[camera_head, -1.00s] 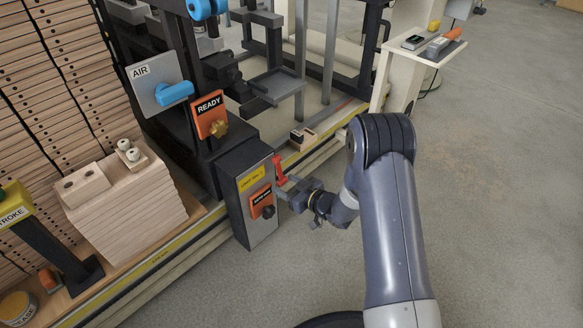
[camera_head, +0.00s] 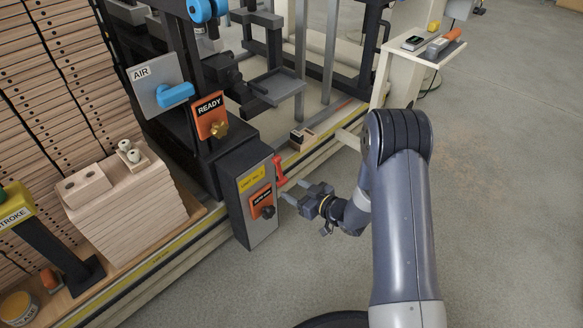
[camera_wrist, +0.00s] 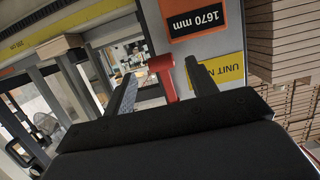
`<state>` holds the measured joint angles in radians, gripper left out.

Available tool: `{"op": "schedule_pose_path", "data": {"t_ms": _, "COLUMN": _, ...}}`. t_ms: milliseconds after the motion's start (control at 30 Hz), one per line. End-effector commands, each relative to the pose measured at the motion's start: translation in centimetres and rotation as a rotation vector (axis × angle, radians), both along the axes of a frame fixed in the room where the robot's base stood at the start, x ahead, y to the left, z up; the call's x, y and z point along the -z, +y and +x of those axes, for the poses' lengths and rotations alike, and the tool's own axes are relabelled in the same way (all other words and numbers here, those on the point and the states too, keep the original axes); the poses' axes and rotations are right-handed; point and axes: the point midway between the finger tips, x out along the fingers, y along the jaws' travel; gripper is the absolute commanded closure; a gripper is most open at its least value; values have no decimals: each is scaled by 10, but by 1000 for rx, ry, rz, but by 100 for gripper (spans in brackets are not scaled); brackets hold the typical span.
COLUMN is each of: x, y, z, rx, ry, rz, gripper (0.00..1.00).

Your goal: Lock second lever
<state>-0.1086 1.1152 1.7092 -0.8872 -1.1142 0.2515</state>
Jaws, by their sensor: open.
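A red lever (camera_head: 279,170) sits on the right side of the grey unit box (camera_head: 235,211), near its top edge. My gripper (camera_head: 291,191) is open, with its fingers just right of and below the lever. In the wrist view the same red lever (camera_wrist: 164,76) shows between my two fingers (camera_wrist: 161,72), beyond the black gripper body. I see a gap between lever and fingers in the head view. A blue handle (camera_head: 176,94) sits on the grey AIR plate (camera_head: 150,88). I cannot tell which lever the task calls second.
An orange READY plate (camera_head: 210,113) with a brass knob is above the box. A wooden block stack (camera_head: 125,205) stands left. The floor at right (camera_head: 500,200) is free.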

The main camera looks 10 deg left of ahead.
Motion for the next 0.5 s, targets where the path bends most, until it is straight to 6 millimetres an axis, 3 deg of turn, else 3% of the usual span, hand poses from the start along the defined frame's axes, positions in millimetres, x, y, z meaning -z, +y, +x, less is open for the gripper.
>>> {"op": "schedule_pose_path", "data": {"t_ms": 233, "x": -1, "y": -4, "z": -3, "rx": 1, "ry": 1, "rz": 0, "gripper": 45}}
{"op": "schedule_pose_path", "data": {"t_ms": 500, "x": -9, "y": -27, "z": -20, "rx": 2, "ry": 2, "rz": 0, "gripper": 45}}
